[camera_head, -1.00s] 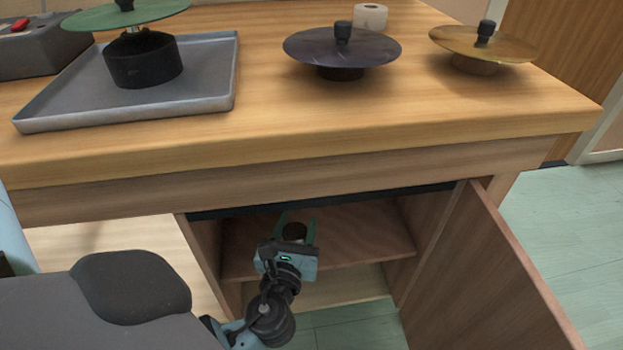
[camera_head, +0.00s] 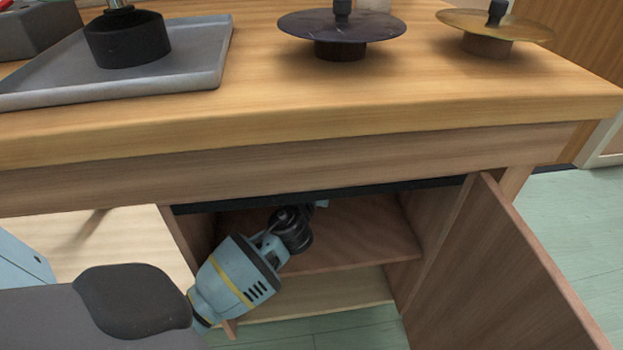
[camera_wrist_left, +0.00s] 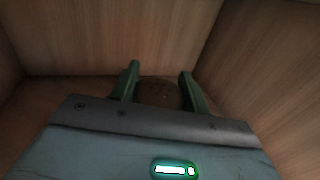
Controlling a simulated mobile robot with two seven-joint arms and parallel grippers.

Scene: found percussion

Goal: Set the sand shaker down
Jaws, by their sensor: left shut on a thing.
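The sand shaker (camera_wrist_left: 158,93) shows in the left wrist view as a dark, rounded brown thing between two green fingers. My left gripper (camera_wrist_left: 158,80) is shut on it, one finger on each side. In the head view my left arm reaches into the open cabinet, over its shelf (camera_head: 375,235); the fingers and the shaker are hidden there behind my wrist and the counter edge. Whether the shaker touches the shelf cannot be told. My right gripper is not in view.
The cabinet door (camera_head: 490,275) stands open on the right. Wooden walls close in around the gripper. The counter (camera_head: 300,110) overhangs the opening. On top are a grey tray (camera_head: 190,85), a dark disc (camera_head: 375,27) and a brass disc (camera_head: 465,22) on stands.

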